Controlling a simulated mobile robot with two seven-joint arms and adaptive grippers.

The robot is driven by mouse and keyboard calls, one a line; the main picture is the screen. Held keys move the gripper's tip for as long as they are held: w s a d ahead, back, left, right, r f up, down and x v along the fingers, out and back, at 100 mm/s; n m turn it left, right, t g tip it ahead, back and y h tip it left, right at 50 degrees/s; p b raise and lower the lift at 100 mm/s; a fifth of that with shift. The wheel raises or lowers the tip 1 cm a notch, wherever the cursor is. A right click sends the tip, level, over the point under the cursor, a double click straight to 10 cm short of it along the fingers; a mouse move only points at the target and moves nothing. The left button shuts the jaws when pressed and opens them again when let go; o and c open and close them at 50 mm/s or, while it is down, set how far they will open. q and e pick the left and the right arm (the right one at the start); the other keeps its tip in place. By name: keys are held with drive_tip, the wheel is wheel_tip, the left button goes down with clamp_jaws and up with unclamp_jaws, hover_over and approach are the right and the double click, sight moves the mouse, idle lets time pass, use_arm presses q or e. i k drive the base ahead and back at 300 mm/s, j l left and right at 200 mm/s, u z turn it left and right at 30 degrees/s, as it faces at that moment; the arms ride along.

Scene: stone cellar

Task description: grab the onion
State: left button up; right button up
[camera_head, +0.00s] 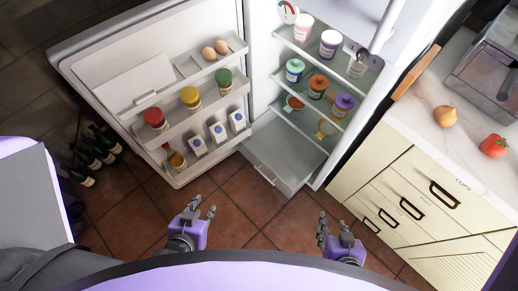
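The onion (445,116) is round and golden brown. It sits on the pale counter (432,92) at the right, near the counter's left edge, with nothing touching it. My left gripper (204,204) is low in the picture, left of the middle, over the tiled floor. It is empty with its fingers apart. My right gripper (332,219) is low and right of the middle, in front of the drawers and well below and left of the onion. It is also empty with its fingers apart.
A red fruit or vegetable (493,146) and a metal appliance (487,78) share the counter. A wooden board (415,72) stands at its edge. The fridge is open, its door (107,62) swung left, holding jars, cartons and eggs. Dark bottles (82,179) stand on the floor at left.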

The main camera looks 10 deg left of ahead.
sight(445, 115)
drive_tip(key=k+u, duration=0.25)
drive_tip(key=k, duration=0.35)
drive_tip(key=z, duration=1.6)
